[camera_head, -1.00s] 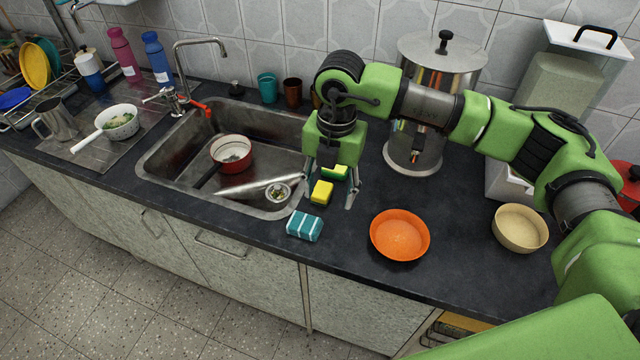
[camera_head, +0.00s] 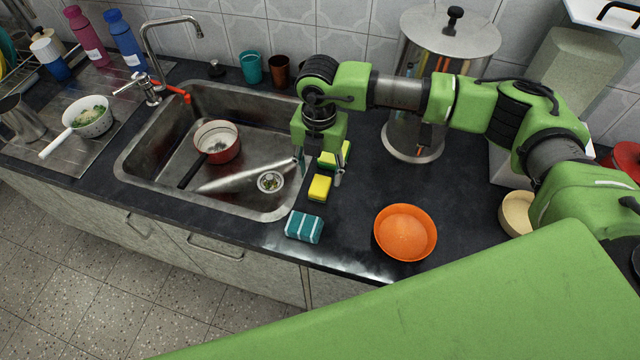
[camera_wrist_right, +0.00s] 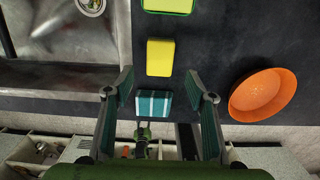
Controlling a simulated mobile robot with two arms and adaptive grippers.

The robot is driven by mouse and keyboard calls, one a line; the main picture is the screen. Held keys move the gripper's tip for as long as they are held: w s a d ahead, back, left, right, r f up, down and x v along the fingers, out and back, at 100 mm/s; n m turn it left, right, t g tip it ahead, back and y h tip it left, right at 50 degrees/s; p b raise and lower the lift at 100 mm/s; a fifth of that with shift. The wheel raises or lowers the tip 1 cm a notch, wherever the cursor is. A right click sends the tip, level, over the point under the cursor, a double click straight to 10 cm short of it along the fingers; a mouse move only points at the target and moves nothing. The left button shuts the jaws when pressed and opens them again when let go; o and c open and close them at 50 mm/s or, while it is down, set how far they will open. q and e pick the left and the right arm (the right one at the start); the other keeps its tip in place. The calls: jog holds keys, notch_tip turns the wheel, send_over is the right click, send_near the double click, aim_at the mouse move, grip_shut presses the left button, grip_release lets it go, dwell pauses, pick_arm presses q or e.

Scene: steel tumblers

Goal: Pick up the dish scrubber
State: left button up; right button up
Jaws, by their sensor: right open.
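Three sponge-like blocks lie on the dark counter right of the sink: a teal block with white stripes (camera_head: 304,227) at the front edge, a yellow one (camera_head: 319,187) behind it and a yellow-green one (camera_head: 334,155) farther back. I cannot tell which is called the dish scrubber. My right gripper (camera_head: 319,172) is open, pointing down above the rear two blocks. In the right wrist view the striped block (camera_wrist_right: 153,103) appears between the open fingers (camera_wrist_right: 160,88), with the yellow block (camera_wrist_right: 160,58) ahead. Nothing is held. My left gripper is not in view.
An orange bowl (camera_head: 405,232) stands right of the blocks, with bare counter between. The steel sink (camera_head: 150,160), holding a red pot (camera_head: 217,142), is to the left. A steel dispenser (camera_head: 415,130) and a beige bowl (camera_head: 515,213) stand farther right.

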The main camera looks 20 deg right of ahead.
aim_at(320, 185)
jog(key=shift+w+f, duration=0.15)
jog(key=shift+f, duration=0.2)
notch_tip(320, 185, down, 3)
jog(key=shift+w+d+r+p, duration=0.1)
jog(key=shift+d+p, duration=0.05)
jog(key=shift+p, duration=0.9)
notch_tip(320, 185, down, 2)
jog(key=shift+f, duration=0.2)
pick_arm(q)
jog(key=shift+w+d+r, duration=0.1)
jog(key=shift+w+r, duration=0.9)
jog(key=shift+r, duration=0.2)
pick_arm(e)
jog(key=c, duration=0.9)
